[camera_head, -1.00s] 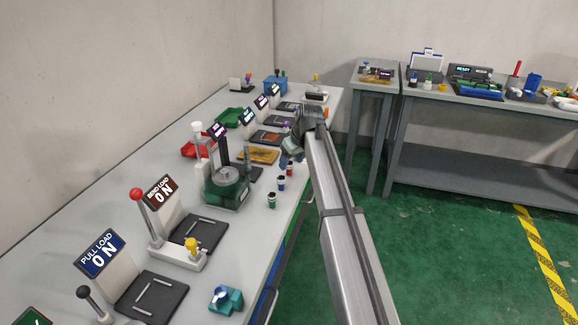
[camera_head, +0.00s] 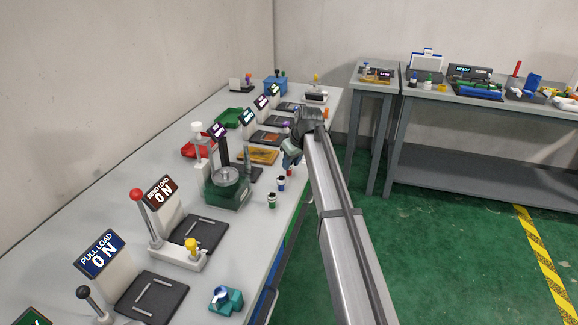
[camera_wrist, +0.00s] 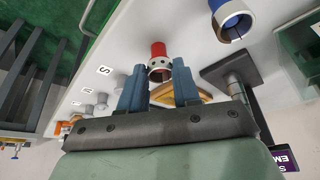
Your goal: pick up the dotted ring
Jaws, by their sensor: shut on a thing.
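The dotted ring (camera_wrist: 160,73) is a pale metallic ring with dark dots, seen in the wrist view between my fingertips. My gripper (camera_wrist: 159,66) has its blue-grey fingers on both sides of it and is shut on it. A red cylinder (camera_wrist: 158,50) shows directly behind the ring; I cannot tell whether the ring still touches it. In the head view my gripper (camera_head: 289,160) is low at the bench's right edge, over the red cylinder (camera_head: 289,173). The ring is hidden there.
A blue cylinder (camera_head: 281,184) and a green one (camera_head: 272,200) stand nearby. A green-based machine (camera_head: 226,190) stands to the left. Free floor lies right of the bench.

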